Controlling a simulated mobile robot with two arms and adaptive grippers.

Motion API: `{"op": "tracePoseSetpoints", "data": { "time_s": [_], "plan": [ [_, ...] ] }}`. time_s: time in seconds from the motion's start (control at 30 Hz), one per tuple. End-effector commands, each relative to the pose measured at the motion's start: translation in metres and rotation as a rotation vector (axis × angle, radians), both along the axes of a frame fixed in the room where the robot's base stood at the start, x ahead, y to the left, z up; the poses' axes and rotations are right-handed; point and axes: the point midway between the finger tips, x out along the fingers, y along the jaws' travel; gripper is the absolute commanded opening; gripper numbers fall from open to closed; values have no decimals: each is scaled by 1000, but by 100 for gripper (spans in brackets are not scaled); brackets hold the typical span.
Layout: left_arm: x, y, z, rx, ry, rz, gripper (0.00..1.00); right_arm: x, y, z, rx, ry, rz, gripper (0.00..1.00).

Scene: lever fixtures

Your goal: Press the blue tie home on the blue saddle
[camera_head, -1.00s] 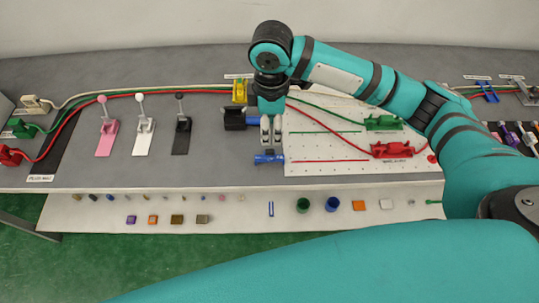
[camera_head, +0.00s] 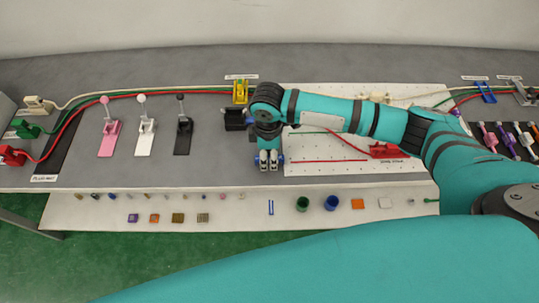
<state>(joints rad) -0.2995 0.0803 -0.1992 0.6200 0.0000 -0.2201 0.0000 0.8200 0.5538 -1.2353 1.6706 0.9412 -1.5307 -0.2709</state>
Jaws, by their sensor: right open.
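A small blue fixture (camera_head: 282,159), which I take for the blue saddle with its tie, is at the bench's front edge, beside the white pegboard. Only bits of it show around the fingers, so I cannot tell the tie from the saddle or how the tie sits. My right gripper (camera_head: 268,161) points down over this fixture with its two fingers slightly apart; it is open. Whether the fingertips touch the blue part cannot be told. My left gripper is not in view.
A black block (camera_head: 234,119) and a yellow clamp (camera_head: 240,91) stand just behind and left of the gripper. Pink, white and black levers (camera_head: 183,133) stand further left. The white pegboard (camera_head: 330,172) carries a red clamp (camera_head: 384,150). A lower shelf (camera_head: 240,215) holds small parts.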

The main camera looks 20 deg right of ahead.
Motion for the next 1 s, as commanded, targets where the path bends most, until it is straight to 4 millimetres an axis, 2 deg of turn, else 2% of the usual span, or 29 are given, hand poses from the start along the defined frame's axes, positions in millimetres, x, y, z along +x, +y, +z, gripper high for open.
{"op": "tracePoseSetpoints", "data": {
  "time_s": [0.17, 0.5, 0.8, 1.0],
  "plan": [
    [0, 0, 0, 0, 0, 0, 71, 0, 0, 0, 0, 0, 1, 47],
    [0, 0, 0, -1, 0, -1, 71, 0, 0, 0, 0, 1, 0, 5],
    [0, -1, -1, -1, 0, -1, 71, 0, 0, 2, 0, 0, 0, 4],
    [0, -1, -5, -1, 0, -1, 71, 0, 0, 17, 1, 0, 1, 4]
  ]
}}
